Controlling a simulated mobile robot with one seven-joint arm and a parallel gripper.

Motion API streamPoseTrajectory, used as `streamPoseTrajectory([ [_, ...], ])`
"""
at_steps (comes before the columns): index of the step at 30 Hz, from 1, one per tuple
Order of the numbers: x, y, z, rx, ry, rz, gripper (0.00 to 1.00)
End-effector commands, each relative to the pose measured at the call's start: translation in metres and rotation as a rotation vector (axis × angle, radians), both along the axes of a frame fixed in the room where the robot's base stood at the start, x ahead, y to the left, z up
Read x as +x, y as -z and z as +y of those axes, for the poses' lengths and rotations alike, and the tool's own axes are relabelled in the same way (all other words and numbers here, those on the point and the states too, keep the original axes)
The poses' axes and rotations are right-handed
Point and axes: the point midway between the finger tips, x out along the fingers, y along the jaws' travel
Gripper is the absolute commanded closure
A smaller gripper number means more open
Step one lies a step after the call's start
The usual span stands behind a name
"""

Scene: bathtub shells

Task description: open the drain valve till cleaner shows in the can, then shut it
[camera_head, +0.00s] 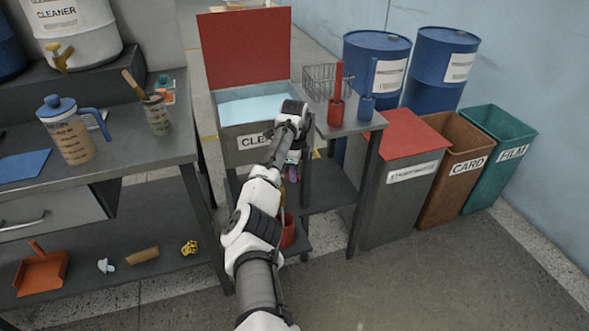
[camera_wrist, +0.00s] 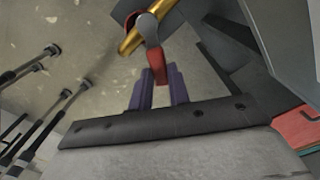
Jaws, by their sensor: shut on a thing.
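The grey cleaner tank (camera_head: 245,152) stands at the centre of the head view with its red lid (camera_head: 245,45) up and pale blue liquid (camera_head: 255,108) inside. My gripper (camera_head: 293,165) is low at the front of the tank, partly hidden by my arm. In the wrist view its purple fingers (camera_wrist: 161,90) are shut on the red valve handle (camera_wrist: 157,62), which joins a brass pipe (camera_wrist: 138,36). A red can (camera_head: 287,232) stands on the low shelf below the gripper, partly behind my arm. I cannot see what is in the can.
A bench (camera_head: 110,165) at left holds a blue-lidded jug (camera_head: 70,135) and a cup with a brush (camera_head: 158,115). At right are a wire basket (camera_head: 325,80), red and blue brush holders, a red-topped bin (camera_head: 400,190), card and film bins, and blue drums. The floor in front is clear.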

Motion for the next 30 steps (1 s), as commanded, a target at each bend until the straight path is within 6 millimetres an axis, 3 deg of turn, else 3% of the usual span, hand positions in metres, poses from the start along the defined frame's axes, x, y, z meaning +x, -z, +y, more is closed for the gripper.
streamPoseTrajectory([
  [12,0.000,0.000,0.001,0.000,0.005,-0.001,1.00],
  [13,0.000,0.000,0.001,0.000,0.005,0.000,0.79],
  [18,0.000,0.000,0.000,0.000,0.005,-0.001,0.60],
  [26,0.000,-0.001,0.000,0.000,0.006,-0.001,0.60],
  [30,0.000,-0.012,0.000,0.000,0.006,-0.003,0.60],
])
